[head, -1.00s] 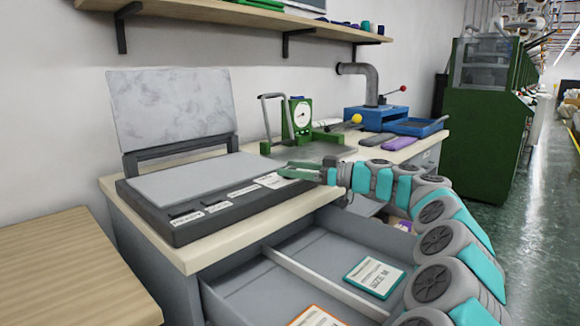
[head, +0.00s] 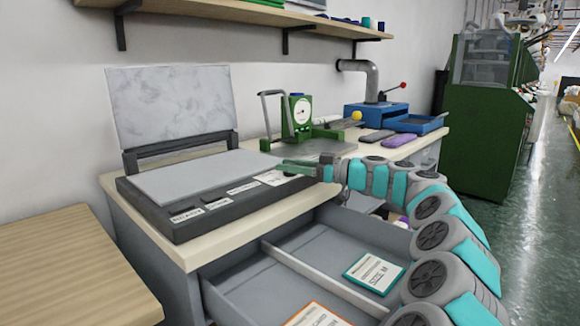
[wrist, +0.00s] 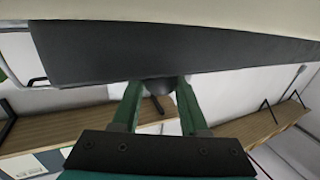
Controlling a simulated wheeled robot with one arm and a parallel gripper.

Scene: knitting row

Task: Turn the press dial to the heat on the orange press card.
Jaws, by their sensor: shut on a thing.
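The press (head: 200,210) stands open on the bench, its pale upper plate (head: 170,105) tilted back and a row of white labels on its dark front edge. The labels are too small to read. A small dark dial (wrist: 160,85) shows between my fingers in the wrist view. My gripper (wrist: 157,92) is shut on it; in the head view my gripper (head: 290,166) is at the right end of the press front and largely hides the dial. The orange-edged card (head: 316,316) lies in the open drawer, cut off by the lower picture edge; its text is unreadable.
The open drawer (head: 262,290) juts out below the press. A teal card (head: 373,273) marked SIZE M lies in its right part. A green gauge device (head: 298,117) and a blue tray (head: 418,125) stand farther back on the bench. A wooden table (head: 70,270) is at left.

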